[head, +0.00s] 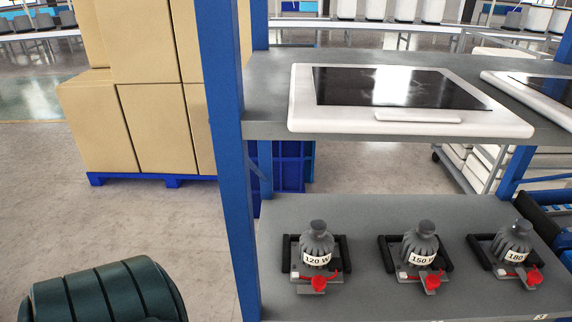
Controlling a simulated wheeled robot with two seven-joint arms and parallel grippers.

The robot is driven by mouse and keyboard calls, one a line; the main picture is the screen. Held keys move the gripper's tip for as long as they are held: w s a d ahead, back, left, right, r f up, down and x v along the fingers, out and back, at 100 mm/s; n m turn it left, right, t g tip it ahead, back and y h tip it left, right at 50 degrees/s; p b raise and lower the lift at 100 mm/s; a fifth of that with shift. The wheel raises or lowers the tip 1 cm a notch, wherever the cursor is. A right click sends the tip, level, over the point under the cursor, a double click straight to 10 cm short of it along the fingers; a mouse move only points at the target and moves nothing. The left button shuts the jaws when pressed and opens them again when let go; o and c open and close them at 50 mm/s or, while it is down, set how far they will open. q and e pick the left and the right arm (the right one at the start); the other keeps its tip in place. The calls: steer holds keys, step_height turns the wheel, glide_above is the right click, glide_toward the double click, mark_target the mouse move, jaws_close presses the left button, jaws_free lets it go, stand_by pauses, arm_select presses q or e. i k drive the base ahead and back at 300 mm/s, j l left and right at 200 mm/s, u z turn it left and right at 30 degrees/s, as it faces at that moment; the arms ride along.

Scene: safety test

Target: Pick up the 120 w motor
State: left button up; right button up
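The 120 W motor (317,248) is a grey, ribbed motor with a white "120 W" label and a red knob at its front. It sits upright on a dark holder on the lower grey shelf, the leftmost of three similar motors. The 150 motor (420,246) stands to its right, and the 180 motor (513,244) is farthest right. Neither of my grippers is in view.
A blue post (228,150) rises left of the motors. The upper shelf (262,95) overhangs behind them and carries white-framed dark panels (400,88). Cardboard boxes (150,125) stand behind at left. A dark green ribbed shape (105,295), unidentified, fills the lower left.

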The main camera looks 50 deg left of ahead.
mark_target(316, 252)
steer(key=k+j, duration=0.15)
steer(key=j, duration=0.25)
steer(key=k+j, duration=0.1)
steer(key=j, duration=0.25)
steer(key=k+j, duration=0.15)
steer(key=j, duration=0.25)
steer(key=k+j, duration=0.15)
steer(key=j, duration=0.2)
steer(key=k+j, duration=0.1)
steer(key=j, duration=0.3)
